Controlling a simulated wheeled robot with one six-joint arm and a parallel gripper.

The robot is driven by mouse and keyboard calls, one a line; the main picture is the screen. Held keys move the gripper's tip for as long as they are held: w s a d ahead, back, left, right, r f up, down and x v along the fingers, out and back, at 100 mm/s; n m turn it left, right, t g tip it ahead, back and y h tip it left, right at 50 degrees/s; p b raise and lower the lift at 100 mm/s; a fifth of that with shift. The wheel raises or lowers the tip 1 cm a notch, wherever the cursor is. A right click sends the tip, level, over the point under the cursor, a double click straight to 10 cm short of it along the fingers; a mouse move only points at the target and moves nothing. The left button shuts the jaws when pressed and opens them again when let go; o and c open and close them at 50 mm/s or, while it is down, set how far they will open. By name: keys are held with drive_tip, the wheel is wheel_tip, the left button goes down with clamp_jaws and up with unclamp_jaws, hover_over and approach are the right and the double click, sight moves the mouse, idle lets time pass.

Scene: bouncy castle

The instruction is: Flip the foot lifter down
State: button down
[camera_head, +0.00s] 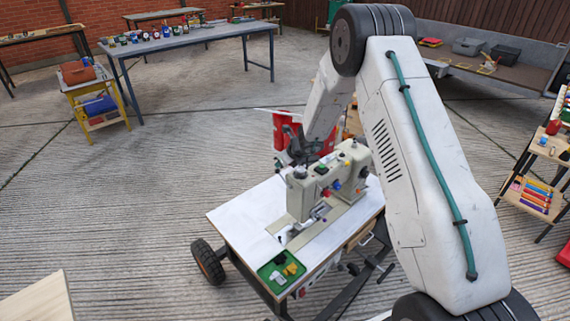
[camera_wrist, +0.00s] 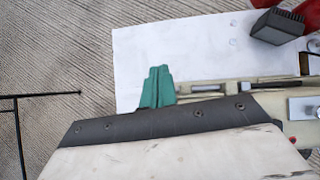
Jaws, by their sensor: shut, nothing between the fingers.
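The pale sewing machine (camera_head: 325,180) stands upright on a white-topped cart (camera_head: 242,213) in the head view. Its needle end faces the near left, above a metal bed plate. I cannot make out the foot lifter in either view. My gripper (camera_wrist: 158,75) shows in the wrist view as teal fingers held together, with nothing between them. The fingers are over the white top, beside a pale part of the machine (camera_wrist: 270,88). In the head view my arm reaches down behind the machine, and the fingertips cannot be made out there.
A green tray (camera_head: 281,272) with small items lies at the cart's near corner. Red objects (camera_head: 280,128) show behind the machine. A long blue-grey table (camera_head: 185,40), a yellow stand (camera_head: 95,92) and a shelf rack (camera_head: 540,170) stand farther off. The concrete floor left of the cart is clear.

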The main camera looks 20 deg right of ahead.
drive_tip(key=shift+w+a+f, duration=0.15)
drive_tip(key=shift+w+f, duration=0.2)
drive_tip(key=shift+w, duration=0.15)
idle(0.4)
wheel_tip(320, 180, up, 13)
drive_tip(key=d, duration=0.1)
drive_tip(key=shift+w, duration=0.2)
idle(0.6)
